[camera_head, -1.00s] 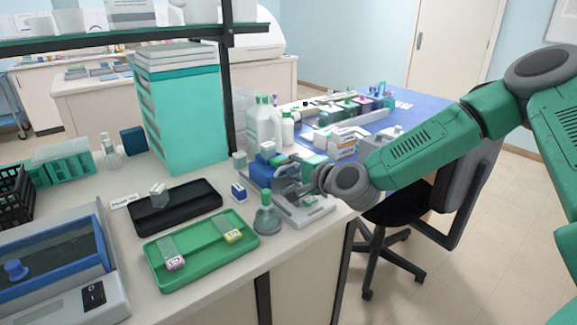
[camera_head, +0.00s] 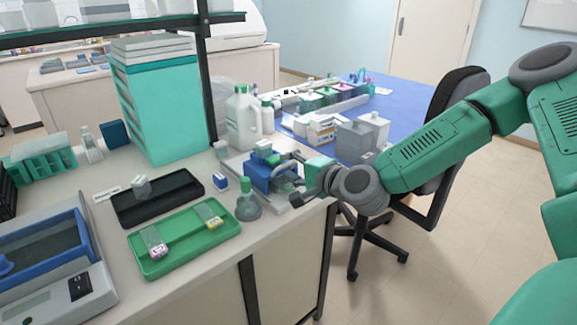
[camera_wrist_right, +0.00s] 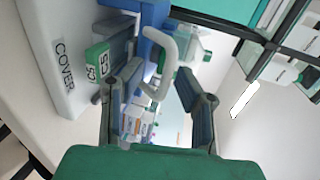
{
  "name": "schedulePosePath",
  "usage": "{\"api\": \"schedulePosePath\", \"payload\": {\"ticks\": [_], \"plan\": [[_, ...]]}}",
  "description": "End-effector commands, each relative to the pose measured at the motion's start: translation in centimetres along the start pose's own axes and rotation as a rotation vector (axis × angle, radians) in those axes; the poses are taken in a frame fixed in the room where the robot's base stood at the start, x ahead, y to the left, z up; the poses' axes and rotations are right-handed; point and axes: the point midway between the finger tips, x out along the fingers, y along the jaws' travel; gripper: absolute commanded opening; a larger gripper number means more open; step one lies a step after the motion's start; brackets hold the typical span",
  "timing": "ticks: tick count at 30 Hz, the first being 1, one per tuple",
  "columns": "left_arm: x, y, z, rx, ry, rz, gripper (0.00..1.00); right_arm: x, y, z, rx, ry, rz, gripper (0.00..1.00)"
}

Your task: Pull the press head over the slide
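The blue press head (camera_head: 262,176) sits on its pale base (camera_head: 292,204) near the bench's right edge. In the wrist view, the press head (camera_wrist_right: 151,45) carries a pale looped handle (camera_wrist_right: 169,52). A green slide label marked C5 (camera_wrist_right: 97,62) shows on the base beside the head; the slide's glass is not clearly visible. In the head view the slide is hidden. My right gripper (camera_head: 305,176) is at the handle's side of the press. Its fingers (camera_wrist_right: 160,88) are apart, with the handle showing between them; contact is unclear. My left gripper is out of view.
A green tray (camera_head: 185,258) with two labelled slides and a black tray (camera_head: 125,213) lie left of the press. A flask with a green cap (camera_head: 247,207) stands close in front of it. White bottles (camera_head: 241,122) stand behind.

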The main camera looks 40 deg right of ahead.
Motion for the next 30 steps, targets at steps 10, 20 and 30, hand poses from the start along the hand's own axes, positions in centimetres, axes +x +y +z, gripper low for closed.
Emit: {"api": "schedulePosePath", "payload": {"ticks": [10, 20, 30], "plan": [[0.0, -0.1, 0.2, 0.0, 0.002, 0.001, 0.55, -2.7, -0.2, 0.1, 0.005, 0.0, -0.005, 0.29], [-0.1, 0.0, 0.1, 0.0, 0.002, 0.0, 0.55, -6.7, 0.0, -0.4, 0.004, 0.003, -0.003, 0.29], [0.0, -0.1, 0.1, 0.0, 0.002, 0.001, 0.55, -7.5, 0.2, -0.1, 0.001, 0.0, 0.0, 0.29]]}}
